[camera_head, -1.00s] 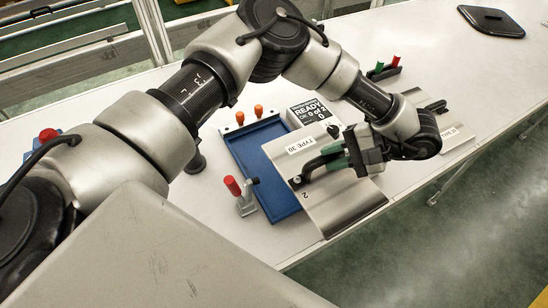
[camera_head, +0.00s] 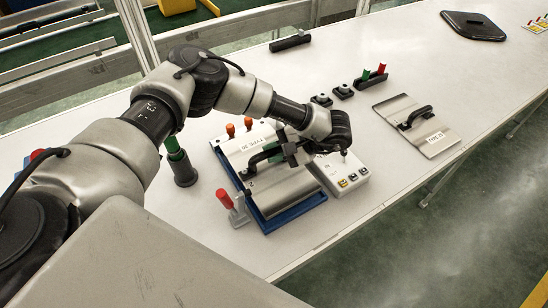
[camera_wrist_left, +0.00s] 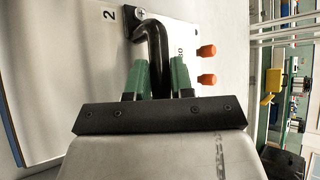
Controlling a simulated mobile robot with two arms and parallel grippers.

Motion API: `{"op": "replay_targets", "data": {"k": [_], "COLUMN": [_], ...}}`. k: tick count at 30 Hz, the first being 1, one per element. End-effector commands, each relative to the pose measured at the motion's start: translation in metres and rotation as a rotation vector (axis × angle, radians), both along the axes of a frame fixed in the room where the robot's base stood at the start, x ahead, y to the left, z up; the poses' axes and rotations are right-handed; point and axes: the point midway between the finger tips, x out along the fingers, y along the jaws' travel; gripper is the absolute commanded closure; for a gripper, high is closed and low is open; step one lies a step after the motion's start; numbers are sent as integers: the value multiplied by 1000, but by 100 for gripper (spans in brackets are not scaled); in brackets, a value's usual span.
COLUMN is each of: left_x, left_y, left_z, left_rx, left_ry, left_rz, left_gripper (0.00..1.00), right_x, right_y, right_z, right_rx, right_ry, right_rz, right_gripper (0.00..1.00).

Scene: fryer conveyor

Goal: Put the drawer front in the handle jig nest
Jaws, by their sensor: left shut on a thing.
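The drawer front is a silver panel (camera_head: 284,190) with a black bar handle and a TYPE label. My left gripper (camera_head: 270,157) is shut on that handle, with green fingers either side of it in the left wrist view (camera_wrist_left: 158,80). The panel lies over the blue handle jig nest (camera_head: 297,212), covering most of it. Blue shows along the panel's near and left edges. Whether the panel rests on the nest floor or is slightly above it I cannot tell. My right gripper is not in view.
A red-handled clamp (camera_head: 230,205) stands at the nest's near left, and orange knobs (camera_head: 248,123) at its far edge. A control box (camera_head: 347,178) sits close on the right. Another drawer front (camera_head: 392,107) lies further right. A dark green post (camera_head: 183,166) stands left.

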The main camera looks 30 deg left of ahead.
Motion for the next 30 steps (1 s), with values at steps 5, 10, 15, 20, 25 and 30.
{"op": "replay_targets", "data": {"k": [5,10,15,20,25,30], "left_x": [-1,0,0,-1,-1,-1], "left_y": [-1,-1,-1,-1,-1,-1], "left_z": [-24,-32,-32,-34,-34,-33], "left_rx": [3,1,1,0,0,0], "left_ry": [2,-1,-1,0,1,1], "left_rz": [1,0,0,0,1,1], "left_gripper": [100,100,100,67,52,52], "right_x": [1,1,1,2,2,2], "right_y": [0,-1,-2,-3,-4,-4], "right_z": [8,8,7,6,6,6], "right_rx": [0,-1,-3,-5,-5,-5], "right_ry": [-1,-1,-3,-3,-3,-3], "right_rz": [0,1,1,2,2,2], "right_gripper": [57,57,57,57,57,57]}}
